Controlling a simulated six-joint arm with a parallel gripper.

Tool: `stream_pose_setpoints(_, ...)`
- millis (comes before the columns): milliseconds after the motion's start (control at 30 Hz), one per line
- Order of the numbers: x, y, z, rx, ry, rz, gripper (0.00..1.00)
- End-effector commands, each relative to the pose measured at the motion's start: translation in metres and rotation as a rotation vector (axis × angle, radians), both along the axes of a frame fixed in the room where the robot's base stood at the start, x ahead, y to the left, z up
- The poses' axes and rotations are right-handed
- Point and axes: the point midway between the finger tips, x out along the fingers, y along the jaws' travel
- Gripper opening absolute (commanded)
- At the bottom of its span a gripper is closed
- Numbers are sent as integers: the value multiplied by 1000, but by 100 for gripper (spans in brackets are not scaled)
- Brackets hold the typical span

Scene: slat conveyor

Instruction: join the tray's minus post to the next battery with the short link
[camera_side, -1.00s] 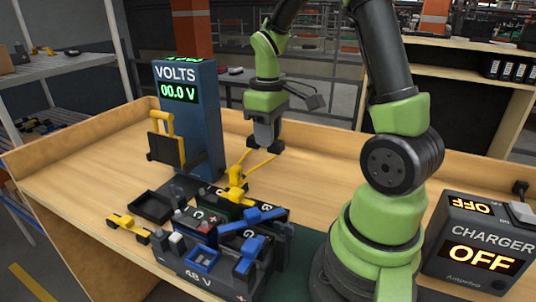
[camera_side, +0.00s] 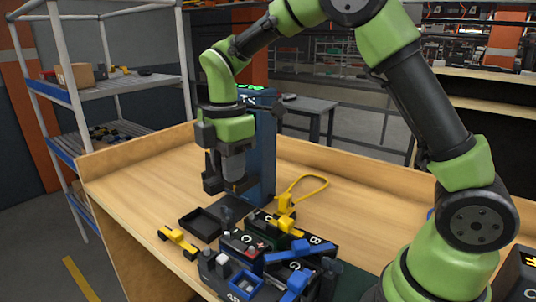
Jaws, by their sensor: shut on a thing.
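The battery tray (camera_side: 233,293) is cut off by the lower edge, with dark batteries in it marked C (camera_side: 247,240) and B (camera_side: 314,239). A short yellow link (camera_side: 178,242) lies on the bench left of the tray. Two blue links (camera_side: 287,251) lie across the tray's right part. A grey post (camera_side: 207,256) shows at the tray's left; its minus mark is not readable. My gripper (camera_side: 226,184) is shut in front of the blue volt meter, above the bench.
The blue volt meter (camera_side: 262,150) stands behind my gripper, its display largely hidden. A yellow cable loop (camera_side: 312,183) stands behind the batteries, with yellow connectors (camera_side: 285,224) near them. An empty black bin (camera_side: 200,223) is beside the tray. The bench's left is clear.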

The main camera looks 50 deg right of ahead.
Motion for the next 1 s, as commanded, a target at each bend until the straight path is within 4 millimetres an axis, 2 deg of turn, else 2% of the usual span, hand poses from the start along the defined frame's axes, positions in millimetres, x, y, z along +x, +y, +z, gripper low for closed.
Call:
stream_pose_setpoints(33, 2, 11, -1, 0, -1, 64, 2)
stream_pose_setpoints(200, 7, 37, -2, 1, 0, 237, 2)
stream_pose_setpoints(500, 6, 33, -43, 1, 4, 219, 2)
stream_pose_setpoints(1000, 6, 32, -84, 1, 3, 215, 2)
